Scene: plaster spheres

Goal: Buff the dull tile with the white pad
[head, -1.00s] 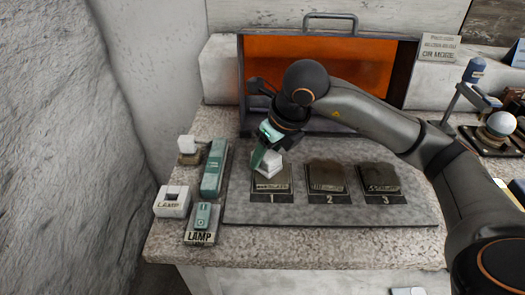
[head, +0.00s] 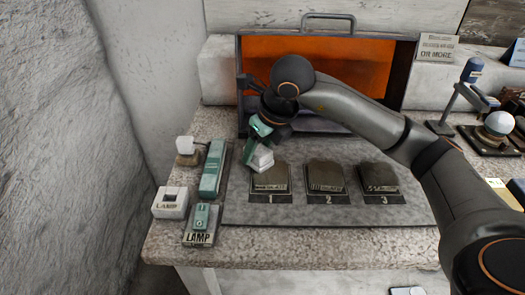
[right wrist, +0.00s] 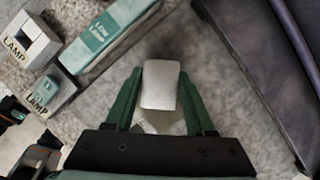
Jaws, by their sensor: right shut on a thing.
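My right gripper (head: 258,148) has green fingers and is shut on the white pad (head: 262,159). In the right wrist view the pad (right wrist: 160,85) sits between both fingers. It appears tilted and just behind tile 1 (head: 270,179), apart from the tile's visible top. Tile 2 (head: 327,177) and tile 3 (head: 379,179) lie to its right on the grey board (head: 300,213). All three tiles look dark brown; I cannot tell which is the dull one. My left gripper is not in view.
A green lamp bar (head: 213,168), a lamp switch (head: 201,220) and a white lamp socket block (head: 171,203) stand left of the board. An orange panel in a dark frame (head: 350,68) stands behind it. The board's front strip is clear.

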